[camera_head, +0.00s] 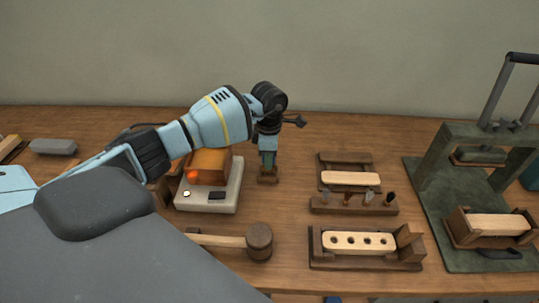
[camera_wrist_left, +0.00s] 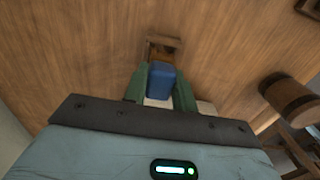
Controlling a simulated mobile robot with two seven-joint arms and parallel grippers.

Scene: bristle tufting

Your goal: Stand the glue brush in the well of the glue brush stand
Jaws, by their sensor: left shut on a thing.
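My left gripper (camera_head: 268,161) points down at the middle of the bench, with its green fingers shut on the glue brush. In the left wrist view, the brush's blue end (camera_wrist_left: 161,82) shows between the fingers (camera_wrist_left: 160,86); the rest of the brush is hidden. The small brown wooden glue brush stand (camera_head: 268,179) is directly below the fingers in the head view. It also shows just beyond the blue end in the left wrist view (camera_wrist_left: 164,43). I cannot tell whether the brush is inside the well. My right gripper is not in view.
A pale-based device with an orange-brown top (camera_head: 208,207) stands close left of the stand. A wooden mallet (camera_head: 259,241) lies in front. Right are a rack of small tools (camera_head: 353,206), a drilled block in a fixture (camera_head: 360,243) and a green press (camera_head: 427,190).

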